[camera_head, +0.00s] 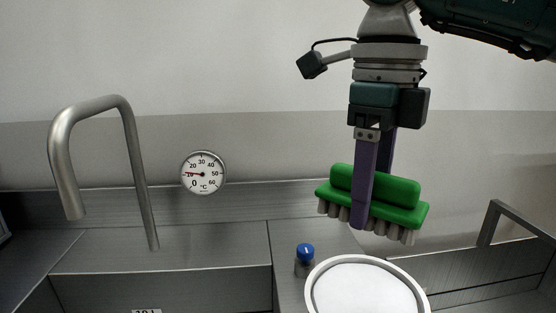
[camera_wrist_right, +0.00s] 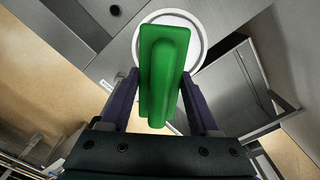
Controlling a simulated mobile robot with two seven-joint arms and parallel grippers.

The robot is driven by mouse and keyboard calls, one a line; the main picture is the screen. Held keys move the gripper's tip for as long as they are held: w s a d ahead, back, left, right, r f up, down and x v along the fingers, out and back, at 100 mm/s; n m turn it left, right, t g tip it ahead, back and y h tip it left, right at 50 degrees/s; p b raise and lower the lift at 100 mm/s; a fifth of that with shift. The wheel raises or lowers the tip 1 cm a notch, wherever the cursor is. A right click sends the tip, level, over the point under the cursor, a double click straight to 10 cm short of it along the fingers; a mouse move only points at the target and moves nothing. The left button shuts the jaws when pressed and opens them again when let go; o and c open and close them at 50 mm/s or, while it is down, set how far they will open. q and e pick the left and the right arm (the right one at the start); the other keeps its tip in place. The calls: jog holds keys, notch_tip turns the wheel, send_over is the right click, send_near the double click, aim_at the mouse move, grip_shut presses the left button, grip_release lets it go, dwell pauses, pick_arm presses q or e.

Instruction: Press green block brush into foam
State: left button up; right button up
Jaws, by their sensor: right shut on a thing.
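The green block brush (camera_head: 398,190) has a green body and pale bristles that point down. My right gripper (camera_head: 362,215) is shut on it and holds it in the air, slightly tilted. The brush (camera_wrist_right: 160,75) also fills the middle of the right wrist view, between the gripper's fingers (camera_wrist_right: 160,95). A round white dish with a grey rim (camera_head: 309,291), perhaps holding the foam, stands below the brush with a gap between them. Its rim (camera_wrist_right: 204,38) shows behind the brush in the right wrist view. My left gripper is not in view.
A blue-capped knob (camera_head: 305,252) stands just left of the dish. A curved metal tap (camera_head: 130,130) rises at the left. A round dial thermometer (camera_head: 203,172) is on the back wall. A metal handle frame (camera_head: 490,222) stands at the right.

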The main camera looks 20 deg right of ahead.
aim_at(366, 297)
jog(key=f+m+b, duration=0.2)
jog(key=f+m, duration=0.1)
jog(key=f, duration=0.1)
jog(key=d+f+m+b, duration=0.1)
jog(key=f+m+b, duration=0.1)
jog(key=f+m, duration=0.1)
jog(key=d+f+m+b, duration=0.1)
jog(key=f+m+b, duration=0.1)
jog(key=f, duration=0.4)
jog(key=shift+w+d+m, duration=0.2)
jog(key=shift+m, duration=0.2)
jog(key=shift+f+b, duration=0.1)
jog(key=shift+b, duration=0.25)
jog(key=shift+f+b, duration=0.35)
jog(key=shift+f, duration=0.15)
dwell(1.1)
